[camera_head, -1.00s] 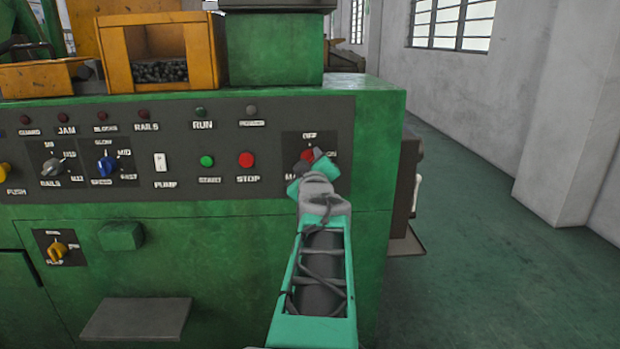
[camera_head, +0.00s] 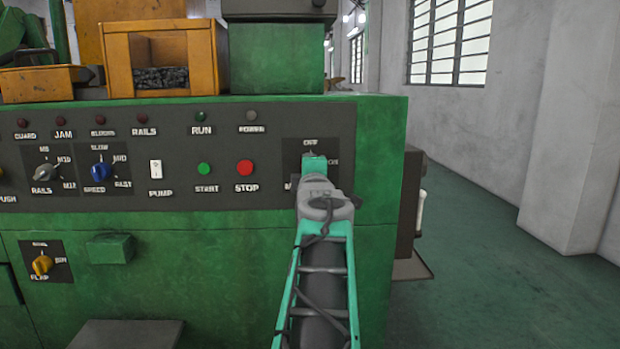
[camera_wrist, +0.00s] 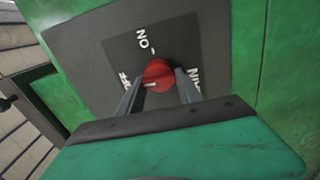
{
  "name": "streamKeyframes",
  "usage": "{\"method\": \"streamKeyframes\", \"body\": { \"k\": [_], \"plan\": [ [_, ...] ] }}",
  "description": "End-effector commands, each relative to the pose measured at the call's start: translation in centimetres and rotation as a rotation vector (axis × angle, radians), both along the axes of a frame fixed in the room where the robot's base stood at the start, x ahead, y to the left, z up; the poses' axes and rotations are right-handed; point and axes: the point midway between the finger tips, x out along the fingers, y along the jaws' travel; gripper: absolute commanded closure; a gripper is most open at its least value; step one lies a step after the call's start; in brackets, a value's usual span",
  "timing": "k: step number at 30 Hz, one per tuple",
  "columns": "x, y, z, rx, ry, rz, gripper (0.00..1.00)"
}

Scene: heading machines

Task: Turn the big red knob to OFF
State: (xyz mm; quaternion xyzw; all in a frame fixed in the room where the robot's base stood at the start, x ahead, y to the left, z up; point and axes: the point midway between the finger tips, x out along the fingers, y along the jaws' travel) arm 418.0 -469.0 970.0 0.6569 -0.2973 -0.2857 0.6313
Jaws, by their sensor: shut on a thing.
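The big red knob (camera_wrist: 158,74) sits on a dark square plate with white lettering (camera_wrist: 142,38) in the wrist view. A short white mark shows low on its face; I cannot tell which word it points to. My gripper (camera_wrist: 160,84) has a finger on each side of the knob and is shut on it. In the head view my gripper (camera_head: 314,163) covers the knob.
The panel left of my gripper carries a red STOP button (camera_head: 245,168), a green START button (camera_head: 204,170), a PUMP switch (camera_head: 156,169) and a blue knob (camera_head: 100,172). A shelf (camera_head: 125,334) juts out at lower left. The floor (camera_head: 490,270) right of the machine is clear.

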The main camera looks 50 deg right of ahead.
Motion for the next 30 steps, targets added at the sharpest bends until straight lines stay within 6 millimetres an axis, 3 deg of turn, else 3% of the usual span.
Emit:
{"method": "streamKeyframes", "body": {
  "k": [19, 20, 27, 30],
  "plan": [
    [0.0, -0.01, -0.07, -0.036, 0.043, 0.0, 0.99],
    [0.0, -0.01, -0.07, -0.036, 0.043, 0.0, 0.57],
    [0.0, -0.01, -0.05, -0.036, 0.041, 0.0, 0.37],
    [0.0, -0.01, -0.04, -0.036, 0.041, 0.0, 0.37]
  ]
}}
